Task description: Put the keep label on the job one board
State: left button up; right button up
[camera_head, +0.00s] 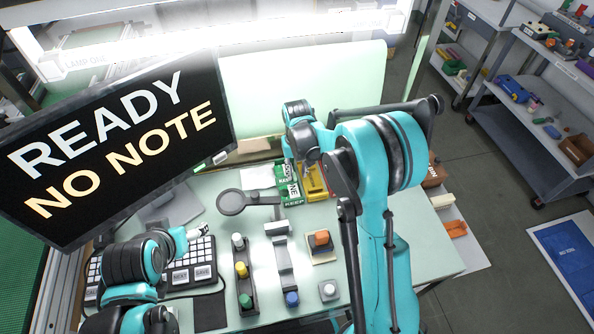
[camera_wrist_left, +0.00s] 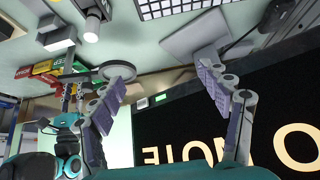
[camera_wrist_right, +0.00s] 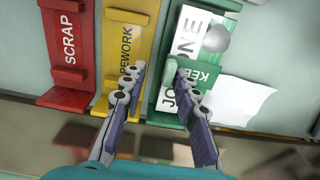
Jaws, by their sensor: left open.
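The job one board (camera_head: 294,187) is a white strip lettered JOB ONE on a green backing, at the back of the bench. In the right wrist view the white board (camera_wrist_right: 188,40) has a green KEEP label (camera_wrist_right: 208,78) lying across it, hiding part of its lettering. A pale green grip (camera_wrist_right: 170,72) rises beside the label. My right gripper (camera_wrist_right: 160,76) is over the board, its fingers apart on either side of this grip. In the head view my right arm partly hides it. My left gripper (camera_wrist_left: 170,75) is open and empty, near the keypad.
A yellow REWORK piece (camera_wrist_right: 125,45) and a red SCRAP piece (camera_wrist_right: 70,55) lie beside the green one. White paper (camera_wrist_right: 245,100) lies on its other side. A monitor (camera_head: 120,145) reads READY, NO NOTE. A round grey disc (camera_head: 231,202), keypad (camera_head: 195,265) and coloured knobs (camera_head: 242,270) occupy the bench.

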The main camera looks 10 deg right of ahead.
notch_tip(320, 180, up, 12)
jog(key=p, duration=0.4)
jog(key=s+d+r+t, duration=0.2)
jog(key=s+r+t, duration=0.1)
jog(key=s+r, duration=0.6)
jog(key=s+d+f+t, duration=0.1)
jog(key=s+t, duration=0.3)
jog(key=s, duration=0.9)
jog(key=shift+s+d+f, duration=0.15)
jog(key=shift+d, duration=0.2)
